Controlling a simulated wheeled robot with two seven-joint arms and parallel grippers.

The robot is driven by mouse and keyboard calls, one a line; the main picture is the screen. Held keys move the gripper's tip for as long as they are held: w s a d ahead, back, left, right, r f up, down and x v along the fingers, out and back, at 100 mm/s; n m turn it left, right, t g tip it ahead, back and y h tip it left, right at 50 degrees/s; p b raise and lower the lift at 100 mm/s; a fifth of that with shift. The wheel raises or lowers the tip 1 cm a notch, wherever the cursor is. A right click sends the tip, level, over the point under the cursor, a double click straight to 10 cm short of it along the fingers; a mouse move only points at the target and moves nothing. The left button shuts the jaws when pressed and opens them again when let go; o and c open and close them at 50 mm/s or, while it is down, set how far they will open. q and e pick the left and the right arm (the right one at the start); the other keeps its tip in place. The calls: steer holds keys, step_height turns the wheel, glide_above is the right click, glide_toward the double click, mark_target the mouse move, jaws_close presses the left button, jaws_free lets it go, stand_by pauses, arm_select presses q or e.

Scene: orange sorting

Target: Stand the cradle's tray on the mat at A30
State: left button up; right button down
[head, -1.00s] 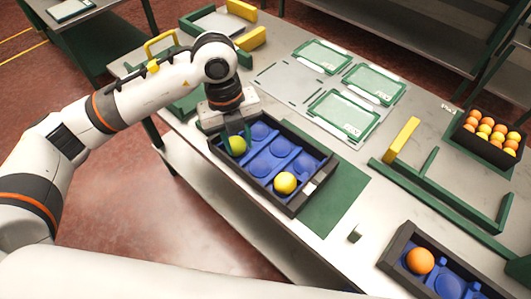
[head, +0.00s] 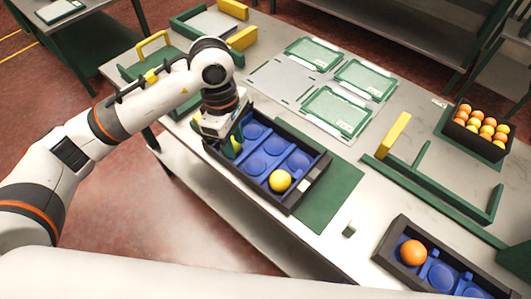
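A black-framed tray (head: 292,207) with blue round pockets stands on the bench, partly over a dark green mat (head: 340,190). A yellow fruit (head: 280,181) sits in its near right pocket, and a yellow-green fruit (head: 237,147) shows in part at its left end. My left gripper (head: 231,143) points down at that left end, around or beside the yellow-green fruit. Its fingertips are largely hidden, so its opening is unclear. Three pale green labelled mats (head: 337,112) lie on a grey board; their labels are too small to read. My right gripper is out of view.
A second black tray (head: 397,226) with an orange (head: 413,252) lies at lower right. A green fence (head: 440,188) with a yellow post (head: 394,136) stands at right. A dark crate (head: 482,145) of fruit is behind it. A green yellow-handled carrier (head: 150,62) is at left.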

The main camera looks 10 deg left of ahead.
mark_target(242, 171)
arm_select(q)
steer(key=f+m, duration=0.1)
steer(key=f, duration=0.1)
steer(key=f+m+p, duration=0.1)
steer(key=f, duration=0.1)
steer(key=f+m+p, duration=0.1)
steer(key=f+m, duration=0.1)
steer(key=shift+s+d+f, duration=0.25)
steer(key=shift+d+f, duration=0.1)
steer(key=shift+f, duration=0.4)
step_height(242, 171, down, 4)
steer(key=shift+s+d+r+p, duration=0.1)
steer(key=shift+d+r+p, duration=0.1)
steer(key=shift+p, duration=0.7)
steer(key=shift+f, duration=0.4)
steer(key=shift+c, duration=0.3)
jaws_close()
